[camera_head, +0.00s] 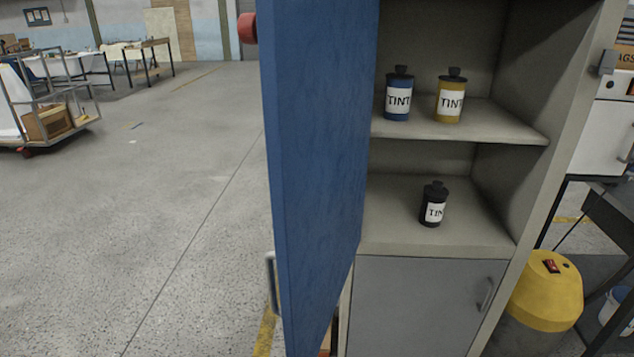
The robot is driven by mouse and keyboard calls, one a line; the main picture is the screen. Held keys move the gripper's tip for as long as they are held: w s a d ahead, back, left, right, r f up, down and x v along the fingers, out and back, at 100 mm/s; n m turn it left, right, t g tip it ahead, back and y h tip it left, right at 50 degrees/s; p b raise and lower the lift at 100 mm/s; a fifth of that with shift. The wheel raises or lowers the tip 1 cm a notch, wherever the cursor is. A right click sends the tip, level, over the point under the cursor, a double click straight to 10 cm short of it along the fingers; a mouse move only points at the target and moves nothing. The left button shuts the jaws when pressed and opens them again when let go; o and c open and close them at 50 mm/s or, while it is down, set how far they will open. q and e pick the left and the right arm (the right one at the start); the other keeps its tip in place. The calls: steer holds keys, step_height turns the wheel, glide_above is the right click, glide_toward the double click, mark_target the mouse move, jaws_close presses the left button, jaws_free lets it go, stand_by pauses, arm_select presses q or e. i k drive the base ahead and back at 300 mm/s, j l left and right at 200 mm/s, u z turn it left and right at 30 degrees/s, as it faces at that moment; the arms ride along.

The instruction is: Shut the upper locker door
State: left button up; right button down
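The upper locker door (315,170) is blue and stands wide open, swung out toward me on the left side of the locker. Its handle (272,283) shows at the door's left edge, low down. The locker (545,150) is beige-grey, and its upper compartment is open to view. A blue tint bottle (398,95) and a yellow tint bottle (450,97) stand on the shelf (470,130). A black tint bottle (433,205) stands on the compartment floor. The grey lower door (420,305) looks shut. Neither of my grippers is in view.
A yellow canister (548,292) stands right of the locker, beside a dark bench or stand (610,215). Open concrete floor (170,200) lies to the left. A cart with a box (45,115) and tables (150,60) stand farther back.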

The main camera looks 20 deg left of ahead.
mark_target(317, 58)
steer(key=i+j+z, duration=0.1)
steer(key=j, duration=0.3)
steer(key=i+j+z, duration=0.1)
steer(key=j, duration=0.35)
steer(key=i+j+z, duration=0.15)
steer(key=j, duration=0.3)
steer(key=i, duration=0.05)
